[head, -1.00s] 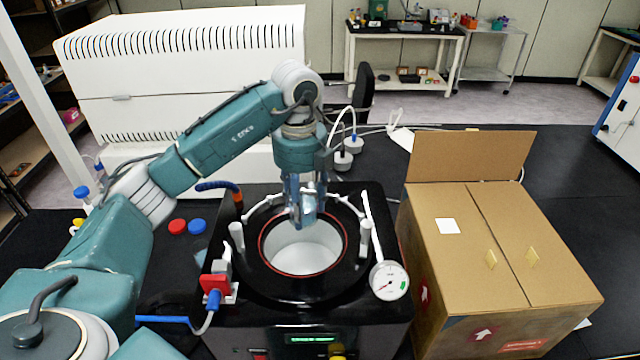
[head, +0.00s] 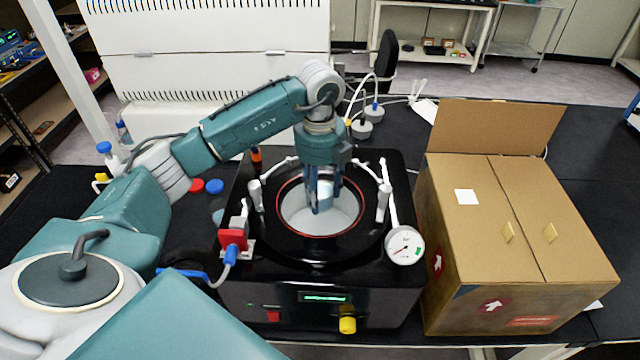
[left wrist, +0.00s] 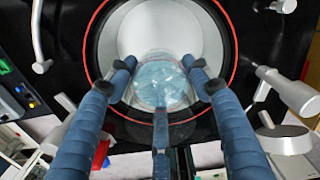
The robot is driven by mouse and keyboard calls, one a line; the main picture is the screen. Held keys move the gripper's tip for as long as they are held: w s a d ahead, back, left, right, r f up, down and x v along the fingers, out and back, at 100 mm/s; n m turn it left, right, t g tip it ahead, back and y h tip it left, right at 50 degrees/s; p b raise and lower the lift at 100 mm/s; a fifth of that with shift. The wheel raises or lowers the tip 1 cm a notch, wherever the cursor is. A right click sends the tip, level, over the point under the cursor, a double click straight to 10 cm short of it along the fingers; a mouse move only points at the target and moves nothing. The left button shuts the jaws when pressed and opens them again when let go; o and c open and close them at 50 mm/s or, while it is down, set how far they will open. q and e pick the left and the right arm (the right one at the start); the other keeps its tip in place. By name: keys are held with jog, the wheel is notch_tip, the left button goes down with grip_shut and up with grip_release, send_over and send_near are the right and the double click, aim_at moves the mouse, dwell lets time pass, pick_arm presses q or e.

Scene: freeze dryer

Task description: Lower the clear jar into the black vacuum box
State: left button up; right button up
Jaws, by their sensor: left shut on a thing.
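The black vacuum box (head: 245,284) stands on the dark bench with its round, red-rimmed opening facing up. Its white inner chamber also shows in the left wrist view (left wrist: 150,30). My left gripper (head: 322,205) points straight down into the opening. It is shut on the clear jar (head: 326,190), which is partly hidden between the fingers. In the left wrist view, the jar (left wrist: 160,82) is pale and see-through between the blue fingertips (left wrist: 163,66), inside the red ring's outline. I cannot tell whether it touches the chamber floor. My right gripper is not in view.
A cardboard box (head: 470,260) with a raised flap stands close on the right. A round pressure gauge (head: 404,245), white clamps (head: 384,200) and a red valve (head: 233,240) stick up around the opening. A red cap (head: 196,185) and a blue cap (head: 215,186) lie to the left.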

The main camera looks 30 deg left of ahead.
pick_arm(q)
notch_tip(320, 180, down, 4)
jog(key=shift+b, duration=1.1)
notch_tip(320, 180, down, 5)
jog(key=b, duration=0.3)
jog(key=shift+f+b, duration=0.9)
jog(key=shift+f, duration=0.3)
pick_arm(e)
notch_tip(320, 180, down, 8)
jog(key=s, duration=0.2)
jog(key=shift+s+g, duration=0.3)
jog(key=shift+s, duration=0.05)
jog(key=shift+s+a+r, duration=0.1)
pick_arm(q)
jog(key=shift+f+b, duration=0.2)
jog(key=shift+b, duration=0.1)
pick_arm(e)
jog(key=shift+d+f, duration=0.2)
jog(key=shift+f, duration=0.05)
